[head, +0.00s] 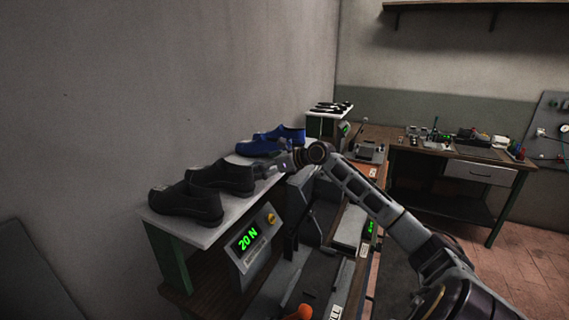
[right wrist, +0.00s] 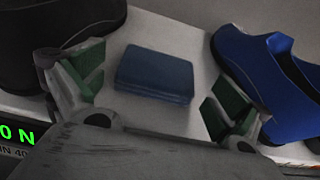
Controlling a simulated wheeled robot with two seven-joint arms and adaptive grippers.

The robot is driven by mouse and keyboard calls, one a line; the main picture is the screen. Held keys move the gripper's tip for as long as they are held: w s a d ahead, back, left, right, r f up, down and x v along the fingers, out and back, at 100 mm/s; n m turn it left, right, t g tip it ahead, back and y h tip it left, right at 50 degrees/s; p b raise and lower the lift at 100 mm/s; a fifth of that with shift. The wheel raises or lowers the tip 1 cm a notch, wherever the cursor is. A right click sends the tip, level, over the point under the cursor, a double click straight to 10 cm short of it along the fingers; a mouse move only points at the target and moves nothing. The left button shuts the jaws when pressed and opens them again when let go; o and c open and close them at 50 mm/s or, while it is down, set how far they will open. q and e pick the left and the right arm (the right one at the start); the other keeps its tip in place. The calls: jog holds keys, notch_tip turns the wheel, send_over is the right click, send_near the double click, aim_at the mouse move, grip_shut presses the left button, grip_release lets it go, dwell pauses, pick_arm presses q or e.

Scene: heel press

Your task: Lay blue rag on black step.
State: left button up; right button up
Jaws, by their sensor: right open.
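The blue rag (right wrist: 155,74) is a folded, dark blue pad lying flat on a white shelf top (right wrist: 160,22) in the right wrist view. My right gripper (right wrist: 152,88) is open, with its green-padded fingers on either side of the rag and apart from it. In the head view my right gripper (head: 282,162) is over the shelf, between the dark shoes and the blue shoes, and the rag is hidden there. I cannot make out the black step for certain. My left gripper is not in view.
Dark shoes (head: 190,203) and blue shoes (head: 272,140) stand on the shelf, flanking my gripper. A box with a green "20 N" display (head: 248,238) is at the shelf's front. A workbench (head: 460,150) with tools stands at the back right. A wall runs behind the shelf.

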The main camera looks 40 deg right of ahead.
jog(key=b+v, duration=0.1)
jog(key=v, duration=0.8)
jog(key=shift+b, duration=0.35)
dwell(0.4)
jog(key=shift+c, duration=0.4)
jog(key=shift+c, duration=1.2)
jog(key=shift+f, duration=0.1)
jog(key=shift+c, duration=0.2)
